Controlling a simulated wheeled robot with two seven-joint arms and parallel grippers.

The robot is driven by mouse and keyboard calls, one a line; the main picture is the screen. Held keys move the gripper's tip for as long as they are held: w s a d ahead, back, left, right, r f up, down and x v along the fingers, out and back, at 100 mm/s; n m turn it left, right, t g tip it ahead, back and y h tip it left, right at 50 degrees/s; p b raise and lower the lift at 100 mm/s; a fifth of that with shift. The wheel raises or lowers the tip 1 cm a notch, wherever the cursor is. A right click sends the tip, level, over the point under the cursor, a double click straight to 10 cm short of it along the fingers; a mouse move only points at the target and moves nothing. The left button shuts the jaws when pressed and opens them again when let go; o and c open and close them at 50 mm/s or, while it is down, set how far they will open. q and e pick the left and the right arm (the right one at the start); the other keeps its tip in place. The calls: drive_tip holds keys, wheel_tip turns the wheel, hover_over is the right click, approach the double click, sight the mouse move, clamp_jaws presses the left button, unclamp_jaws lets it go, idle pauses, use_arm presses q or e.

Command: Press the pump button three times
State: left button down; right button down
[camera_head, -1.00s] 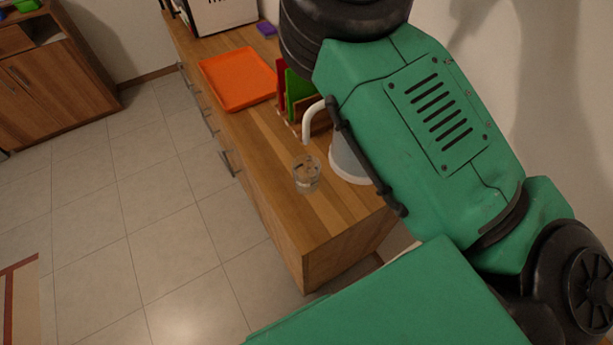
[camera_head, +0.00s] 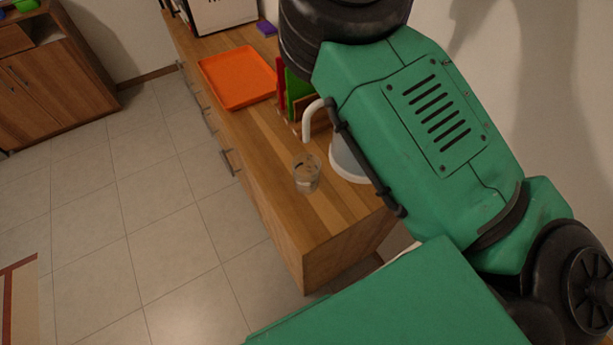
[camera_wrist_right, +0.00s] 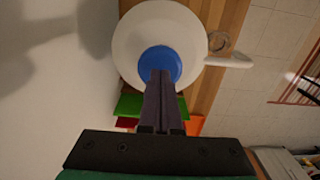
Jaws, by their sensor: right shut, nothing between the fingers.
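The pump dispenser (camera_head: 347,160) stands on the wooden counter, mostly hidden behind my right arm in the head view. Its white spout arches out to the left over a clear glass (camera_head: 306,174). In the right wrist view I look down on the round white dispenser top (camera_wrist_right: 128,45) with its blue pump button (camera_wrist_right: 158,60). My right gripper (camera_wrist_right: 160,76) is shut and empty, its fingertips over the blue button. I cannot tell whether they touch it or how far it is pressed. The glass rim also shows in the wrist view (camera_wrist_right: 219,42). My left gripper is out of view.
An orange tray (camera_head: 238,78) lies farther back on the counter (camera_head: 270,195). Green and red upright boards (camera_head: 297,92) stand behind the dispenser, near my arm. A purple item (camera_head: 266,28) lies at the back. The wall is close on the right.

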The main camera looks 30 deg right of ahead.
drive_tip(key=shift+f+b, duration=1.2)
drive_tip(key=shift+f, duration=0.4)
drive_tip(key=shift+r, duration=0.1)
drive_tip(key=shift+r+p, duration=1.8)
drive_tip(key=shift+r, duration=0.15)
drive_tip(key=shift+f, duration=0.15)
